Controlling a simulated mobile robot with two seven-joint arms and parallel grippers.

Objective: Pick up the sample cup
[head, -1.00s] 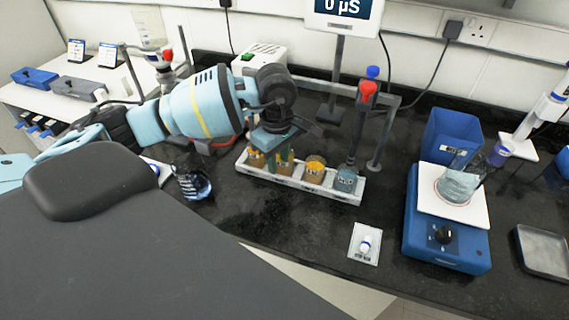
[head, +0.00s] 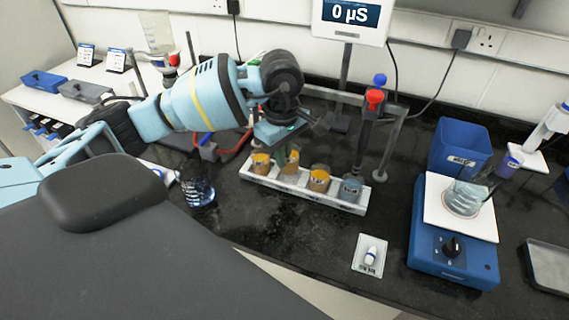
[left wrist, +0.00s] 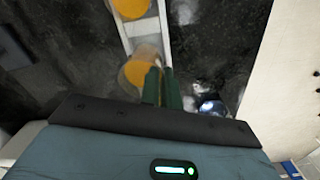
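A white rack (head: 300,190) holds a row of sample cups; which one the task means is not clear. Orange-filled cups stand at its left end (head: 261,163) and right of the middle (head: 319,180); a blue-grey one (head: 351,187) is at the right end. My left gripper (head: 291,156) points down over the rack's left half. In the left wrist view its green fingers (left wrist: 161,88) are close together, overlapping the right edge of an orange-filled cup (left wrist: 134,74). Whether they pinch its wall is unclear. Another orange cup (left wrist: 130,7) stands beyond. My right gripper is out of view.
A probe stand with red and blue knobs (head: 375,97) rises behind the rack's right end. A glass beaker (head: 199,193) stands left of the rack.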

